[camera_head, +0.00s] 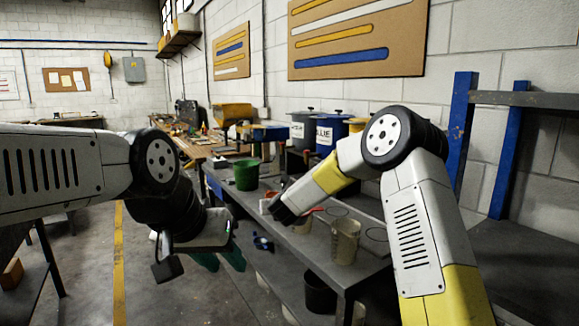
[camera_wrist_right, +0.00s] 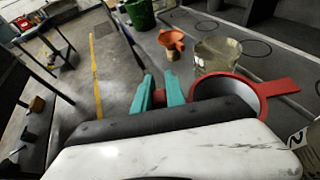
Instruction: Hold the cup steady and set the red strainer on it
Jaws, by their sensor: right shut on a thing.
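The translucent beige cup (camera_wrist_right: 217,56) stands on the grey bench, just beyond the strainer in the right wrist view. My left gripper (camera_head: 221,260) is open and empty, left of the bench edge.
A beige jug (camera_head: 345,241) stands near the bench's front end. An orange funnel (camera_wrist_right: 172,40) and a green bucket (camera_head: 247,175) stand farther along. Marked circles (camera_head: 335,211) lie on bare bench. Blue posts (camera_head: 460,125) rise at right.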

